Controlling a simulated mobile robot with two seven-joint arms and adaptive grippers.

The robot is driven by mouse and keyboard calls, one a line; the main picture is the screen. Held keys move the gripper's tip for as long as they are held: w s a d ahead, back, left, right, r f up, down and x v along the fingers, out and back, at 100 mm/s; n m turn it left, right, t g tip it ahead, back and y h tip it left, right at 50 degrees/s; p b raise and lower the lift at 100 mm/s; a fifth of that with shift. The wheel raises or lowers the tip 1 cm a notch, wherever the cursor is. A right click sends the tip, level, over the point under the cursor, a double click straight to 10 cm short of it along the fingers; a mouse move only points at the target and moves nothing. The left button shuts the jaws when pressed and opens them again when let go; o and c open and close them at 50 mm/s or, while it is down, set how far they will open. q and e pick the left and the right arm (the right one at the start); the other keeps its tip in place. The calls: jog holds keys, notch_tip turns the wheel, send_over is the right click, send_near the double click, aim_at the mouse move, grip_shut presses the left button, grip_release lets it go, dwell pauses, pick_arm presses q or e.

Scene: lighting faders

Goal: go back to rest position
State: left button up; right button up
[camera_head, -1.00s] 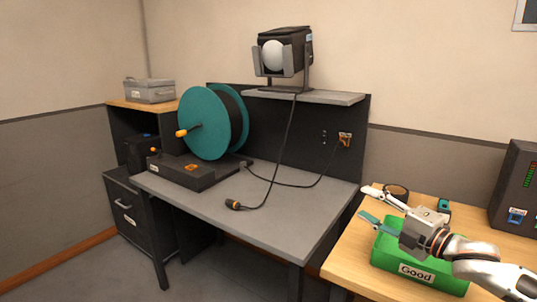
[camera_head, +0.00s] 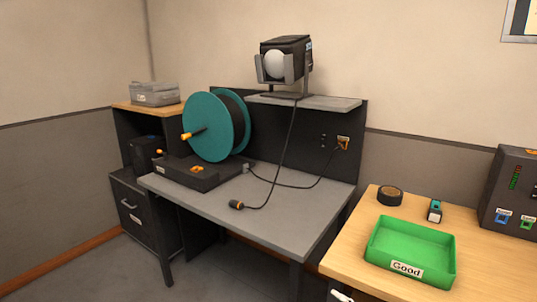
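Neither gripper's fingers can be clearly made out in the head view now. A small white piece (camera_head: 342,296) at the bottom edge, below the wooden table, may be part of my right arm or gripper, but too little shows to tell. The green tray (camera_head: 447,262) labelled "Good" stands on the wooden table (camera_head: 350,262) at the right, and its inside looks empty. My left arm is not in view.
A grey desk (camera_head: 270,222) holds a teal cable reel (camera_head: 207,125), a black base box and a loose cable plug (camera_head: 237,204). A lamp (camera_head: 285,60) stands on the shelf above. A black roll (camera_head: 390,195), a small teal-topped device (camera_head: 435,211) and a dark panel (camera_head: 512,190) are behind the tray.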

pick_arm(q)
jog(key=p, duration=0.1)
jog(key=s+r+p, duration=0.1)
jog(key=p, duration=0.1)
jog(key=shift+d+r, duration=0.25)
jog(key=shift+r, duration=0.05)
pick_arm(e)
jog(key=s+d+f+m+g+h, duration=0.1)
jog(key=s+f+m, duration=0.2)
jog(key=s+f, duration=0.2)
jog(key=s+d+f+m+g+h, duration=0.1)
jog(key=s+f+m, duration=0.3)
jog(key=s, duration=0.7)
jog(key=s+d+f+m+g+h, duration=0.1)
jog(key=s+f+m+h, duration=0.2)
jog(key=s+f, duration=0.3)
jog(key=shift+s+d+f, duration=0.3)
jog(key=shift+s+d, duration=0.05)
jog(key=shift+s, duration=0.75)
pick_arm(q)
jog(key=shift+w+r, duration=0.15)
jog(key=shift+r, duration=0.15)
